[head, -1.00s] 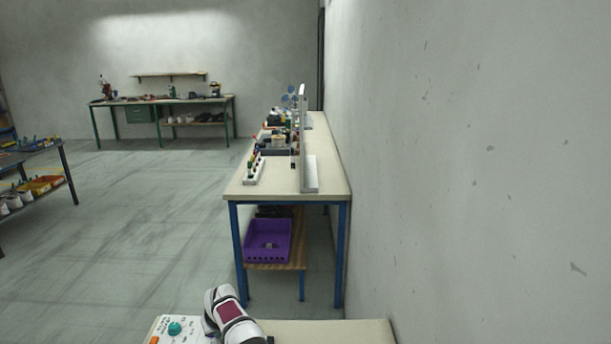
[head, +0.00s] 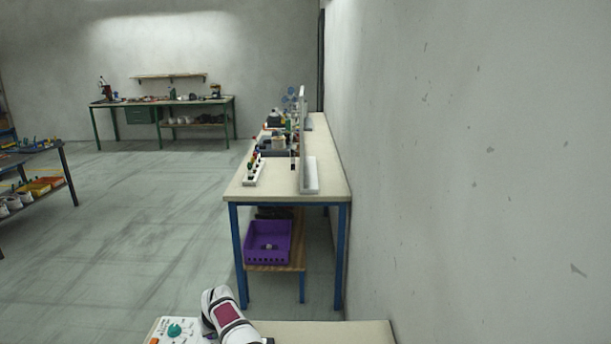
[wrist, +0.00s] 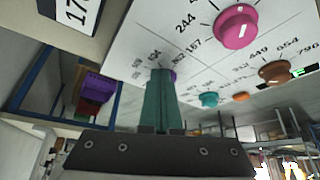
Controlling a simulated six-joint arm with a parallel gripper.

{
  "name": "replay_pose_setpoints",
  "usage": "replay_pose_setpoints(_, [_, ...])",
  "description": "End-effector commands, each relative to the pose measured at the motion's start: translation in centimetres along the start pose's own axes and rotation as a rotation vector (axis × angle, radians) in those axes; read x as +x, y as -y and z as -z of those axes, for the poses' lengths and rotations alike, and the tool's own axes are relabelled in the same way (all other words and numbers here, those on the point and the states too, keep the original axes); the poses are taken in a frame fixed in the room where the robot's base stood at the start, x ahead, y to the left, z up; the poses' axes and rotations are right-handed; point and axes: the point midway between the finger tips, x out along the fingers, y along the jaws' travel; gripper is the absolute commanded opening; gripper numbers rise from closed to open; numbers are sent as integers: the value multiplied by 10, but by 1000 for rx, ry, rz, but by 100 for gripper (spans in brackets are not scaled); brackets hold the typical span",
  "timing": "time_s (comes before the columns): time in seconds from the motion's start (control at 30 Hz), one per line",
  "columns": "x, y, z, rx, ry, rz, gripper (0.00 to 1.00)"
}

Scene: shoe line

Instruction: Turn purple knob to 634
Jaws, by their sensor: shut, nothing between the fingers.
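In the wrist view, the white control panel (wrist: 190,40) carries several coloured knobs with printed numbers. The purple knob (wrist: 174,76) is mostly hidden behind my gripper (wrist: 160,74), and only a small purple edge shows beside the fingertips. My gripper's green fingers are shut together with nothing between them, their tips at or close to the purple knob. I cannot tell whether they touch it. Its pointer is hidden, and the small numbers around it are hard to read.
A pink knob (wrist: 236,26), a teal knob (wrist: 209,99), a brown knob (wrist: 274,71) and an orange button (wrist: 240,97) sit on the same panel. A bare wall (head: 470,170) stands right of the bench (head: 345,333). A purple crate (head: 268,242) is under another bench.

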Motion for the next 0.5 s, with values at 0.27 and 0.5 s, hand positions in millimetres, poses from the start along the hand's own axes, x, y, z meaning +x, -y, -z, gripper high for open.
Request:
replay_pose_setpoints(0.27, [0,8,-1,-1,1,1,0])
replay_pose_setpoints(0.5, [0,15,0,0,0,1,0])
